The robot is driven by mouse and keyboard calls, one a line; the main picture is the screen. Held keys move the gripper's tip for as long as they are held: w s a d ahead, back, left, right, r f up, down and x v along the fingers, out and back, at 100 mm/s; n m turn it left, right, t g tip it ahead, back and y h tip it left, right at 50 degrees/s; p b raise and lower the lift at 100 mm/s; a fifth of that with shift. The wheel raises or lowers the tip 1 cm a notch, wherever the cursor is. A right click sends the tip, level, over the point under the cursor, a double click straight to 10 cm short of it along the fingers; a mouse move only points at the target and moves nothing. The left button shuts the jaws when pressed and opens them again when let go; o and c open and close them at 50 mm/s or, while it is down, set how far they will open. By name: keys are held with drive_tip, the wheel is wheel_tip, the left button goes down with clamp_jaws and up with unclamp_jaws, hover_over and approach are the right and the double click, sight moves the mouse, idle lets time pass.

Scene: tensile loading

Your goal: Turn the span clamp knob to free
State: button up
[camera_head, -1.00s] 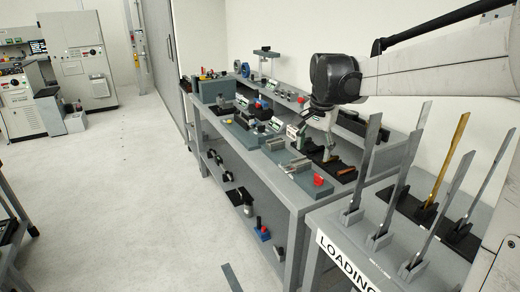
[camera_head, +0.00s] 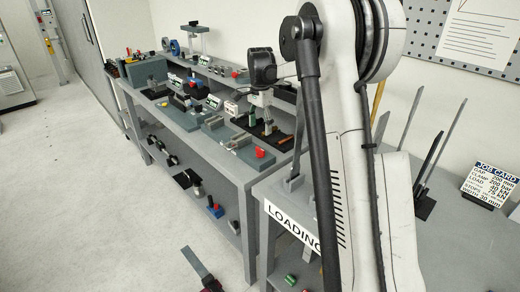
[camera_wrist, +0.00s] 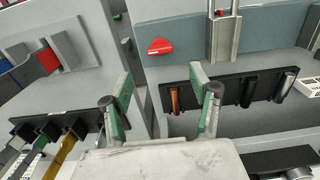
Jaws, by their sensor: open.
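A red, wedge-like knob (camera_wrist: 160,46) sits near the left end of a long grey fixture plate (camera_wrist: 272,30) in the wrist view. In the head view the red knob (camera_head: 261,153) is at the near end of the grey fixture on the bench. My gripper (camera_wrist: 160,84) is open and empty. Its green-padded fingers are well apart, with the knob beyond the tips and between them in the picture. In the head view my gripper (camera_head: 267,122) hangs over the back part of the bench, behind the fixture. The knob's marking cannot be read.
A black tray (camera_wrist: 262,88) holding several short rods lies beside the fixture. A black rack (camera_wrist: 62,122) with flat strips stands on the adjoining loading table. Another red piece (camera_wrist: 48,60) sits on a grey fixture at left. A job card (camera_head: 490,185) stands at right.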

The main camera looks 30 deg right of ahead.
sight(260, 149)
wheel_tip(260, 149, down, 11)
drive_tip(key=shift+r, duration=0.2)
idle(0.3)
drive_tip(key=c, duration=1.1)
drive_tip(key=shift+c, duration=0.2)
